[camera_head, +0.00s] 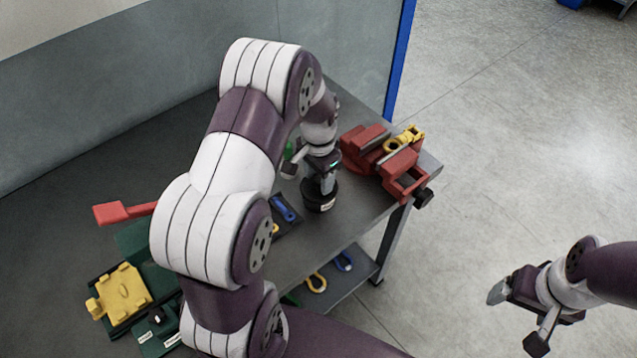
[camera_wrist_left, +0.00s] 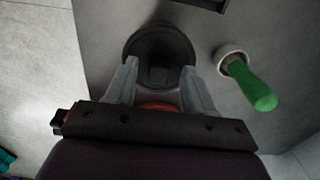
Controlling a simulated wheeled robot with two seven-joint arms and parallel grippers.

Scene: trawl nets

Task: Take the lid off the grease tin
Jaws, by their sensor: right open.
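The grease tin (camera_head: 320,200) is a dark round tin with a pale label, standing on the grey bench near its right edge. In the left wrist view its round black top (camera_wrist_left: 160,38) shows a raised block in the middle. My left gripper (camera_head: 324,184) is directly above the tin, pointing down. In the left wrist view its two fingers (camera_wrist_left: 160,68) are spread on either side of the block, with gaps visible. Whether the fingertips touch the top cannot be told. My right gripper (camera_head: 516,318) is open and empty, off the bench over the floor at right.
A red vise (camera_head: 400,165) with a yellow piece (camera_head: 404,139) stands right of the tin. A green-handled tool (camera_wrist_left: 250,82) stands close beside it. A yellow block (camera_head: 124,292) and a red handle (camera_head: 122,212) are at left. A lower shelf (camera_head: 345,285) holds coloured loops.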

